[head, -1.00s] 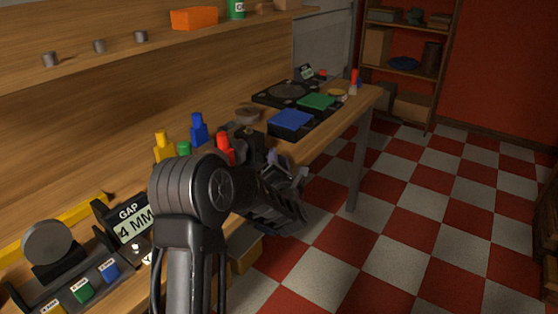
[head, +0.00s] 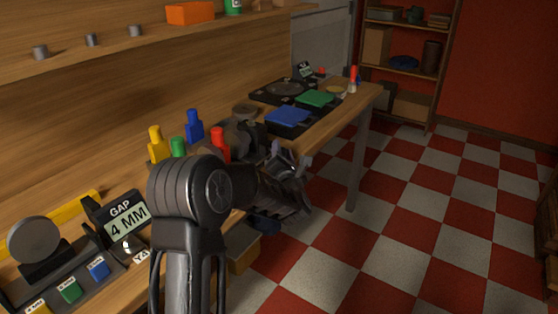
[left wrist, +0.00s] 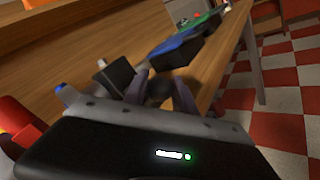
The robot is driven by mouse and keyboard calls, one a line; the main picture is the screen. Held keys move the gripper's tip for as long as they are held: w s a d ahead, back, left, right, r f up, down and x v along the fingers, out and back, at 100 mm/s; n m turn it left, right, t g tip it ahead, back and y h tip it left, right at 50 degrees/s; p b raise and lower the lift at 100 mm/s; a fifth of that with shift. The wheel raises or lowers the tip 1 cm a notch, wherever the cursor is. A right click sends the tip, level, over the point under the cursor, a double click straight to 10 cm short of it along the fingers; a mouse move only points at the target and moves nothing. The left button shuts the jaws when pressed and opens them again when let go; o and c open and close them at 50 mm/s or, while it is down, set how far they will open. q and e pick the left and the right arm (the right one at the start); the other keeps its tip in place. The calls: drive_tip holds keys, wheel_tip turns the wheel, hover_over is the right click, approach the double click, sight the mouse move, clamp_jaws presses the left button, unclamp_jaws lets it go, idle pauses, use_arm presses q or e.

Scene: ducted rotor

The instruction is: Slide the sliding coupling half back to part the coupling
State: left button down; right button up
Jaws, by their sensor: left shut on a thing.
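My left gripper (head: 288,165) is at the bench's front edge, partly hidden behind my own forearm in the head view. In the left wrist view its two fingers (left wrist: 160,92) close around a dark rounded part (left wrist: 158,88). I cannot tell whether this part is the sliding coupling half or a handle on it. Dark grey round machine parts (head: 240,135), perhaps the coupling, show just behind my arm. My wrist hides most of them, so the gap between the halves cannot be seen. My right gripper is not in view.
A "GAP 4 MM" sign (head: 125,214) stands at the near left with coloured gauge blocks (head: 69,289). Yellow, blue, green and red bottle-like pieces (head: 194,127) stand beside my arm. Blue (head: 289,117) and green (head: 316,98) blocks lie farther along. The floor to the right is clear.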

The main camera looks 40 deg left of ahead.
use_arm(q)
drive_tip(key=shift+w+f, duration=0.2)
drive_tip(key=shift+w, duration=0.2)
drive_tip(key=shift+r, duration=0.1)
drive_tip(key=c, duration=1.2)
unclamp_jaws()
drive_tip(key=shift+w, duration=0.1)
drive_tip(key=shift+o, duration=0.8)
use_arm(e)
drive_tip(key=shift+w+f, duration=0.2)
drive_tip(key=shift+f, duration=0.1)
use_arm(q)
drive_tip(key=v, duration=0.8)
drive_tip(key=shift+b, duration=0.3)
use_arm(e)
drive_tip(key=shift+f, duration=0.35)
use_arm(q)
drive_tip(key=shift+m, duration=0.3)
